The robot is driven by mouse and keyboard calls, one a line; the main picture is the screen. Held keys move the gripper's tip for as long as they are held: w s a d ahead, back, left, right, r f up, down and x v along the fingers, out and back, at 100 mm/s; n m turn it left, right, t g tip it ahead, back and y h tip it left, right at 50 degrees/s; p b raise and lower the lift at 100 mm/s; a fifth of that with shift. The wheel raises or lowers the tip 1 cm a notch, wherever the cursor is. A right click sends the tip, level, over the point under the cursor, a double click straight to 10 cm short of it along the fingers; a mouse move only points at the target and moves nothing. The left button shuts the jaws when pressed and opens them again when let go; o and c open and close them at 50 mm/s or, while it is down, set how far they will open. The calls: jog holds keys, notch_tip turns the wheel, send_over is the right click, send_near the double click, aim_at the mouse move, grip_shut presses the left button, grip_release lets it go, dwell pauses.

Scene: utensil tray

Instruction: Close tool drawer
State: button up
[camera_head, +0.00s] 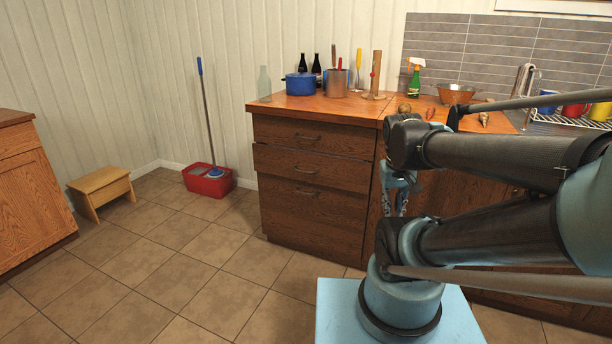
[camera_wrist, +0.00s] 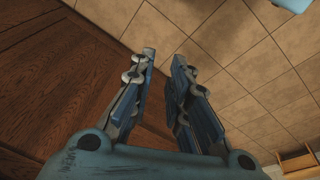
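The wooden drawer unit (camera_head: 312,215) stands below the counter, with several stacked drawer fronts and dark handles. The second drawer from the top (camera_head: 285,161) seems to stand slightly proud of the fronts around it, but the gap is too small to be sure. The top drawer (camera_head: 335,139) looks flush. My gripper (camera_wrist: 164,56) is open and empty in the wrist view, its fingers pointing past the dark wood fronts (camera_wrist: 75,75) toward the floor. In the head view it is partly hidden by my arm, just right of the drawers.
The counter (camera_head: 300,104) holds a blue pot (camera_head: 300,85), bottles, a utensil pot and a colander (camera_head: 456,94). A red bucket (camera_head: 208,184) with a mop and a small wooden stool (camera_head: 101,189) stand to the left. The tiled floor (camera_head: 190,270) before the drawers is clear.

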jog(key=w+a+r+n+t+h, duration=0.1)
jog(key=w+a+r+n+h, duration=0.15)
jog(key=w, duration=1.05)
jog(key=w+a+r+n+t+h, duration=0.1)
jog(key=w+a+r+n+h, duration=0.2)
jog(key=w, duration=1)
jog(key=w+a+f+t+h, duration=0.1)
jog(key=w+a+f+h, duration=0.1)
jog(key=w+a, duration=0.4)
jog(key=w+a+f+t+h, duration=0.1)
jog(key=w+a+f+t, duration=0.15)
jog(key=w+a, duration=0.35)
jog(key=w+a+f+n+t+h, duration=0.1)
jog(key=w+a+f+t, duration=0.1)
jog(key=a+f, duration=0.45)
jog(key=w+a+f+n+t+h, duration=0.1)
jog(key=a+f, duration=0.3)
jog(key=a, duration=0.5)
jog(key=t, duration=0.3)
send_near(306, 172)
jog(key=shift+n+h, duration=0.35)
jog(key=shift+h, duration=0.2)
jog(key=x, duration=0.6)
jog(key=f+x, duration=0.1)
jog(key=x, duration=0.3)
jog(key=shift+w+a, duration=0.25)
jog(key=shift+w, duration=0.2)
grip_shut()
